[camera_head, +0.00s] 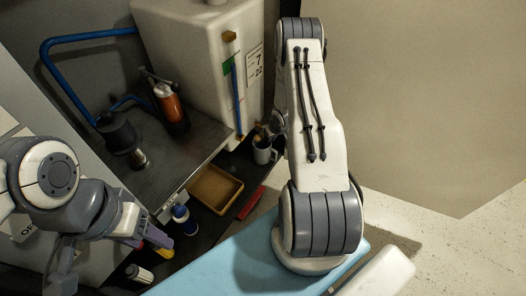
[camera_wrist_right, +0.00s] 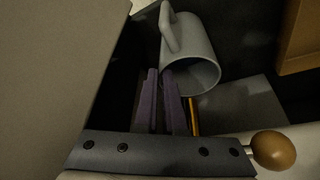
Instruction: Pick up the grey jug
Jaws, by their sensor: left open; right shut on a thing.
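The grey jug (camera_head: 263,152) stands in the head view just left of my right arm, at the foot of the white tank. In the right wrist view the jug (camera_wrist_right: 192,62) shows its open mouth toward the camera and its handle at the upper left. My right gripper (camera_wrist_right: 163,76) has its purple fingers at the jug's near edge and is shut on it; the exact contact is hard to see. In the head view my right arm hides most of this gripper. My left gripper (camera_head: 142,240) is open at the lower left, away from the jug.
A yellow tray (camera_head: 215,188) and a red object (camera_head: 251,203) lie near the jug. A blue-capped bottle (camera_head: 184,218) stands left of the tray. The white tank (camera_head: 200,55) rises behind. A metal bench (camera_head: 165,178) holds an orange canister (camera_head: 170,105). A wooden knob (camera_wrist_right: 273,150) is low in the wrist view.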

